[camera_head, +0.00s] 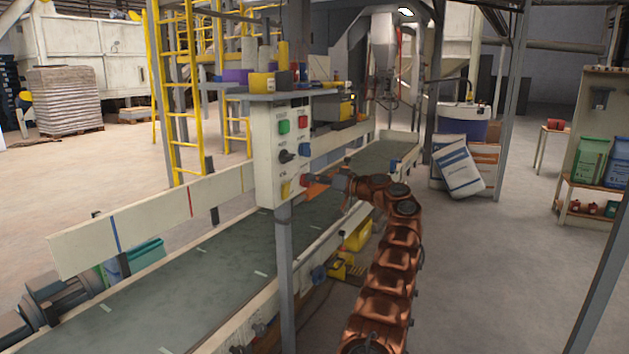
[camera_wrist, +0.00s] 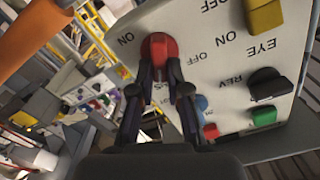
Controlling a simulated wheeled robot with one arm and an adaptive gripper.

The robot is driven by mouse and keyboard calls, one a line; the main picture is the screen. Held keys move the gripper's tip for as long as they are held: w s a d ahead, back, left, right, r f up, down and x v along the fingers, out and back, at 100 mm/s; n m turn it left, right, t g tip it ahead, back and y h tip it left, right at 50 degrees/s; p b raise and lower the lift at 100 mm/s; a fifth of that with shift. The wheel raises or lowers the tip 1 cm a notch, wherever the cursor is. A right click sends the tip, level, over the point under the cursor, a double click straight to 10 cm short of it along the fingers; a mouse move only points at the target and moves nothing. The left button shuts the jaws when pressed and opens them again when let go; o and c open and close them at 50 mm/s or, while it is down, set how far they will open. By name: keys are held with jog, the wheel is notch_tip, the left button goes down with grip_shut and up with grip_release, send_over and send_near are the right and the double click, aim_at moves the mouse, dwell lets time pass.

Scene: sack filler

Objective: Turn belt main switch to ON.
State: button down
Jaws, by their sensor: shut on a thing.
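The belt main switch is a red rotary knob (camera_wrist: 158,47) on a pale control panel (camera_wrist: 215,30). In the wrist view an ON label is on its left and an OFF label on its right. The label under it is partly hidden by my fingers. My gripper (camera_wrist: 160,68) has one dark finger on each side of the knob's handle and is shut on it. I cannot tell which label the handle points to. In the head view my gripper (camera_head: 316,182) reaches the lower right of the panel (camera_head: 264,150), and the red knob (camera_head: 305,180) is partly covered.
The panel also bears a yellow knob (camera_wrist: 265,15), a black knob (camera_wrist: 268,85), a green button (camera_wrist: 263,117), a red button (camera_wrist: 210,131) and a blue one (camera_wrist: 201,103). It stands on a grey post (camera_head: 285,260) beside the conveyor belt (camera_head: 180,290).

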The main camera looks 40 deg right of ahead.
jog(key=shift+w+d+f+m+p, duration=0.1)
jog(key=shift+f+m+p, duration=0.1)
jog(key=shift+m+p, duration=1.85)
jog(key=shift+d+f+m+p, duration=0.1)
jog(key=shift+f+m+p, duration=0.05)
jog(key=shift+m+p, duration=1.9)
jog(key=shift+w+d+f+m+p, duration=0.1)
jog(key=shift+f+m+p, duration=0.1)
jog(key=shift+m+p, duration=1.8)
jog(key=shift+m, duration=0.4)
jog(key=c, duration=1.1)
grip_release()
jog(key=shift+c, duration=0.2)
jog(key=shift+s, duration=0.1)
jog(key=v, duration=1.2)
